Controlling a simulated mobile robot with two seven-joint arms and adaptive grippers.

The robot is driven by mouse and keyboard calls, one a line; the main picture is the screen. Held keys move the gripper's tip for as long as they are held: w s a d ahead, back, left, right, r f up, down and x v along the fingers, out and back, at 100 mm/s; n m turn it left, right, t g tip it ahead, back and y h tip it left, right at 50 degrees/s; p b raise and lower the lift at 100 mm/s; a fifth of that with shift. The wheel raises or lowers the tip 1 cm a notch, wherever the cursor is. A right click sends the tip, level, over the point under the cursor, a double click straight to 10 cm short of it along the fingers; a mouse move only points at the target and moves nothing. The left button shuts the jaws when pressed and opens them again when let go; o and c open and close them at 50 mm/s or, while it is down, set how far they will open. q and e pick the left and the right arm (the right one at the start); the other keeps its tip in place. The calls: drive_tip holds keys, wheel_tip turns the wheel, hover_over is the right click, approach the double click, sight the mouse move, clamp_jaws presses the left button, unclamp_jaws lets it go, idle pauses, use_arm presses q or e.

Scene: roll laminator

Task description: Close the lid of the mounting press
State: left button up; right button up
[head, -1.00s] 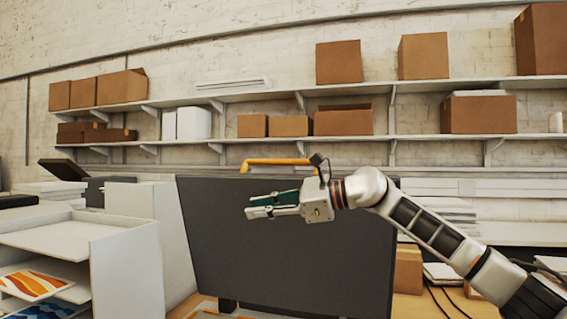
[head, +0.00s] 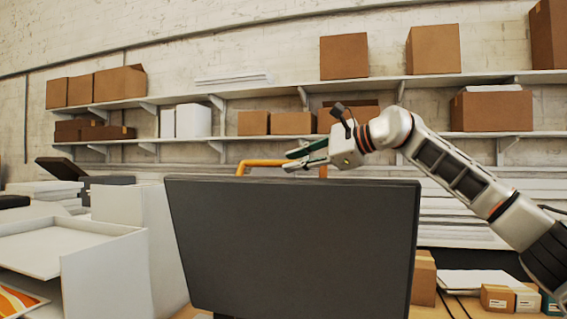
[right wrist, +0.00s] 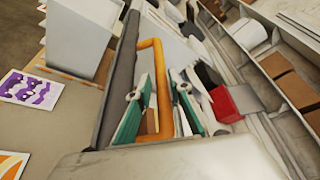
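The lid of the mounting press (head: 290,245) is a large dark grey panel. It stands raised, its broad face toward me in the head view. An orange bar handle (head: 262,163) shows just above and behind its top edge. My right gripper (head: 290,160) is at the handle, above the lid's top edge. In the right wrist view its two green-padded fingers (right wrist: 160,80) are spread, with the orange handle (right wrist: 164,90) between them, not clamped. The lid's edge (right wrist: 122,85) runs left of the fingers there. My left gripper is not in view. The press base is hidden behind the lid.
A white open rack (head: 105,270) stands left of the lid. Small cartons (head: 497,297) lie on the table at the lower right. Wall shelves (head: 200,97) with boxes run along the back. A red block (right wrist: 237,102) lies right of the fingers in the wrist view.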

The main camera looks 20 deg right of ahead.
drive_tip(key=shift+p+x, duration=0.35)
drive_tip(key=shift+x, duration=1.65)
clamp_jaws()
